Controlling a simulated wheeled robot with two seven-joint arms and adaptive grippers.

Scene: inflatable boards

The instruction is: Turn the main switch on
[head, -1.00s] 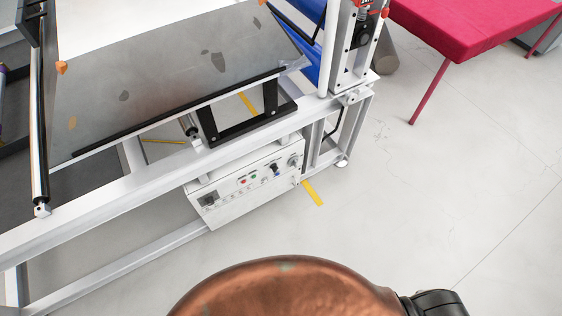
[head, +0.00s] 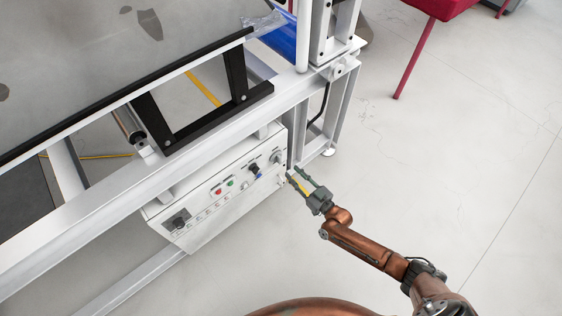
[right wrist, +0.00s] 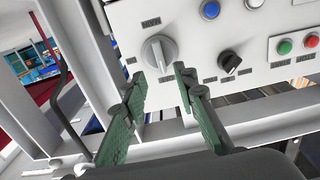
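The white control box (head: 215,215) hangs under the frame's beam. At its right end is a large grey rotary knob (head: 277,157), also in the right wrist view (right wrist: 159,53), its ridge nearly upright there. A smaller black knob (right wrist: 229,62) sits beside it, and a black knob (head: 179,222) sits on a dark plate at the left end. My left gripper is out of view.
Red (right wrist: 312,40) and green (right wrist: 284,46) buttons and a blue button (right wrist: 210,9) share the panel. The white beam (head: 120,210) runs above the box, and a frame leg (head: 342,105) stands to its right.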

